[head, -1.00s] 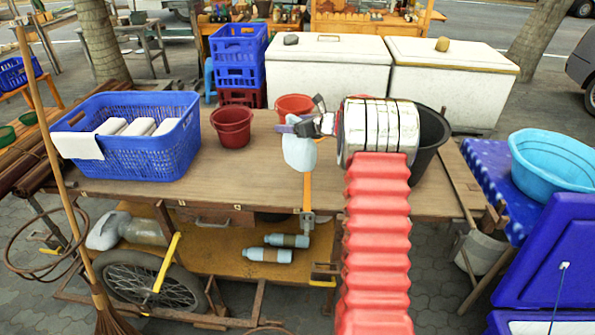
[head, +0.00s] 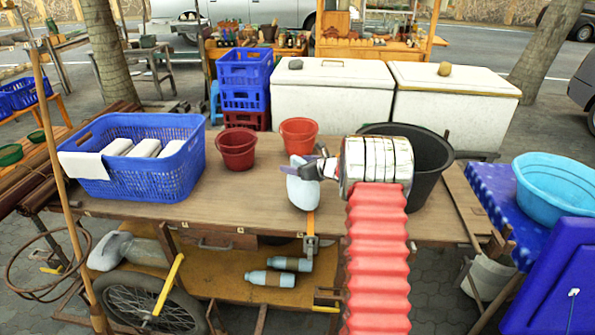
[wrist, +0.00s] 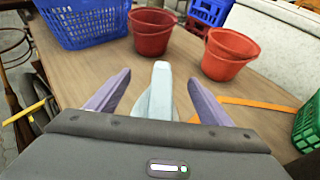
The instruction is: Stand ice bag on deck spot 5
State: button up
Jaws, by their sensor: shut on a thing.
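The ice bag is a pale blue-white bag (head: 302,192) with a narrow neck, above the front middle of the wooden tabletop (head: 235,203). My gripper (head: 316,168) is shut on it near its top and holds it upright. In the wrist view the bag (wrist: 160,92) stands between the two purple fingers of my gripper (wrist: 160,80). I cannot tell whether its base touches the wood. No numbered mark shows, so I cannot tell which place is deck spot 5.
Two red buckets (head: 236,149) (head: 298,138) stand behind the bag. A blue basket (head: 150,178) with white bundles is at left, and a black tub (head: 425,165) at right. Bottles (head: 270,279) lie on the lower shelf. Bare wood lies between basket and bag.

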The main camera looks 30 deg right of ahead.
aim_at(303, 183)
jog(key=shift+d+f, duration=0.1)
jog(key=shift+f, duration=1)
jog(key=o, duration=2.1)
jog(key=shift+f, duration=0.1)
jog(key=shift+s, duration=0.15)
jog(key=v, duration=1.1)
jog(key=shift+s, duration=0.4)
